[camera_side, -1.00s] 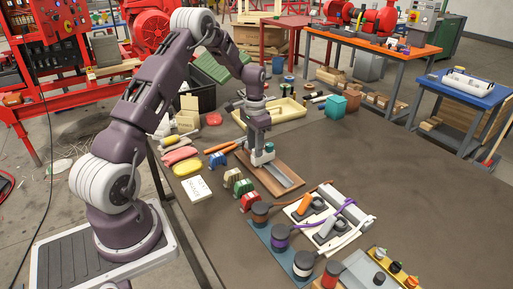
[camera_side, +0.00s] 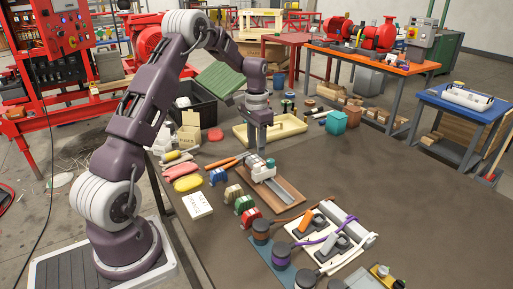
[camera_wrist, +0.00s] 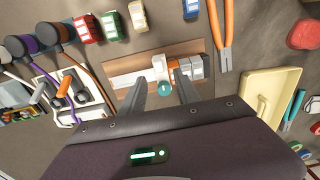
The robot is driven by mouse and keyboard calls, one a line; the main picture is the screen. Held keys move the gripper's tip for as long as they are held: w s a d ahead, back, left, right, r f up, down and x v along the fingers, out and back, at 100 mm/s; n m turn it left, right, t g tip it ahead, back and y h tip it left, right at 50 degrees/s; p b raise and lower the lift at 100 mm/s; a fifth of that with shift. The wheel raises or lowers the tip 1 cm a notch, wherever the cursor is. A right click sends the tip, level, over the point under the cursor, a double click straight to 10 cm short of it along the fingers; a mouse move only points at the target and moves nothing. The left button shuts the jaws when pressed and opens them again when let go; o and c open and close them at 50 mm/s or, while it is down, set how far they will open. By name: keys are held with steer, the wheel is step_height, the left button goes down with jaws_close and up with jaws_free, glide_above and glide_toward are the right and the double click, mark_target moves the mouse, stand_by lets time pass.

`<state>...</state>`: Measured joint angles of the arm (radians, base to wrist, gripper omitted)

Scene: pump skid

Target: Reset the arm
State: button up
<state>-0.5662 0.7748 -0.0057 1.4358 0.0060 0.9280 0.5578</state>
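My gripper (camera_side: 262,150) points straight down above a brown board (camera_side: 288,194) on the dark table. A row of white and grey blocks with a teal round part (camera_side: 270,163) sits on the board's metal rail. In the wrist view, my two fingers stand apart with nothing gripped between them, and the gripper (camera_wrist: 160,84) is over the board (camera_wrist: 120,68). A white block (camera_wrist: 159,66) and the teal part (camera_wrist: 164,88) show between the fingers, below them. The exact height of the fingertips above the blocks is hard to tell.
Orange-handled pliers (camera_wrist: 222,35) lie beside the board. A cream tray (camera_side: 285,127) is behind it. Small coloured blocks (camera_side: 243,204) and cable-fitted connectors (camera_side: 262,232) lie in front. The table's right side is clear.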

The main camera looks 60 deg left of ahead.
steer(key=s+d+r+t, duration=0.1)
steer(key=s+d+r, duration=0.4)
steer(key=d+r, duration=0.35)
steer(key=s+d+r+t, duration=0.2)
steer(key=s+d+r, duration=0.2)
steer(key=d+r, duration=0.45)
steer(key=s+d+t, duration=0.1)
steer(key=s+d, duration=0.3)
steer(key=s, duration=0.5)
steer(key=s+d+t, duration=0.1)
steer(key=s+d, duration=0.3)
steer(key=s, duration=0.5)
steer(key=shift+s+d+r+t, duration=0.15)
steer(key=shift+d+r+t, duration=0.15)
steer(key=shift+d+r, duration=0.05)
